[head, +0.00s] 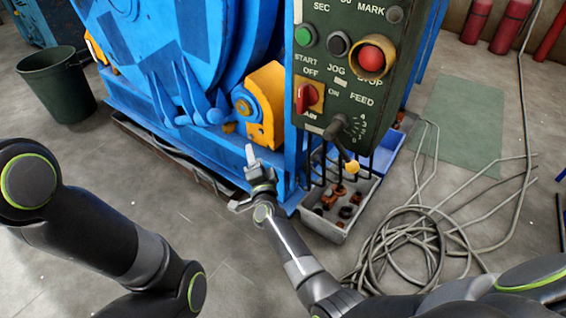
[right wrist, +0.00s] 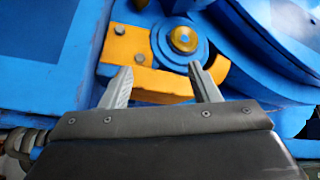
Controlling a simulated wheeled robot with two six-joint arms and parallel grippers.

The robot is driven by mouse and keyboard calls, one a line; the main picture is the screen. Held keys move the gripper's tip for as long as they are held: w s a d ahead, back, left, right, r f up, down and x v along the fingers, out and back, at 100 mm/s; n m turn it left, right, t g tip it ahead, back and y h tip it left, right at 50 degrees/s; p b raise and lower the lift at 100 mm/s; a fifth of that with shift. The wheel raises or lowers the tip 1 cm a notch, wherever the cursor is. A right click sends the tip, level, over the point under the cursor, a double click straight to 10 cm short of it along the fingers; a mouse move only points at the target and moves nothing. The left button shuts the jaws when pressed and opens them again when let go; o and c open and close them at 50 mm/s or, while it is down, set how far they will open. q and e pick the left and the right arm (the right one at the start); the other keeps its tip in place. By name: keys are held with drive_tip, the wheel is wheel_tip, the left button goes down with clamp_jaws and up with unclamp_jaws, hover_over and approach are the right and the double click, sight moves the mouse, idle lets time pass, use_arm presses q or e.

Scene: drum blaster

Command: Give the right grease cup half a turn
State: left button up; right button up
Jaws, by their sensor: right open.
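The right grease cup, a round brass cap (head: 243,107), sits on the yellow bearing bracket (head: 266,100) at the right end of the blue drum machine. In the right wrist view the brass cap (right wrist: 184,39) shows face-on, ringed by blue, beyond and above the fingertips. My right gripper (head: 251,158) is below the cap in the head view, apart from it. In the right wrist view its two grey fingers (right wrist: 162,78) stand apart with nothing between them. My left arm shows at the left, but its gripper is out of view.
A green control panel (head: 346,62) with buttons and a red switch stands right of the bracket. Below it are hooks and a grey tray (head: 338,233) of rusty parts. Coiled cable (head: 405,245) lies on the floor at right. A dark bin (head: 58,85) stands at left.

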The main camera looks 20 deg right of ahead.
drive_tip(key=s+d+r+n+y, duration=0.1)
drive_tip(key=s+d+r+n, duration=0.2)
drive_tip(key=s+d+n, duration=0.2)
drive_tip(key=shift+s+d+p, duration=0.35)
drive_tip(key=shift+s+d, duration=0.15)
drive_tip(key=shift+s, duration=0.5)
drive_tip(key=shift+r, duration=0.1)
